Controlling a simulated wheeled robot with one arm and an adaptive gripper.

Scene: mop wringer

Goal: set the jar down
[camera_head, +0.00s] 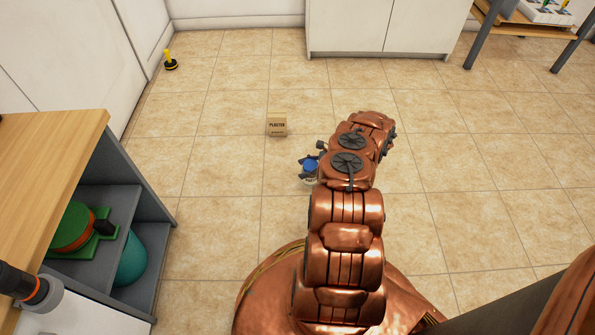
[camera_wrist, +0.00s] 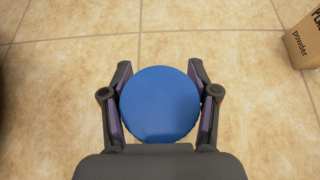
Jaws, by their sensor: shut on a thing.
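The jar (camera_head: 310,166) has a round blue lid and a pale body with a label too small to read. My gripper (camera_head: 311,163) is shut on it, low over the tiled floor. In the wrist view the jar (camera_wrist: 159,104) shows from above as a blue disc, with one finger of my gripper (camera_wrist: 159,100) on each side of it. Its body is hidden under the lid there. The jar looks upright. I cannot tell whether its base touches the floor.
A cardboard plaster box (camera_head: 277,125) stands on the floor beyond the jar, to its left; it also shows in the wrist view (camera_wrist: 305,35). A wooden-topped shelf unit (camera_head: 60,140) is at the left. A yellow-handled thing (camera_head: 170,61) stands far back. Floor around the jar is clear.

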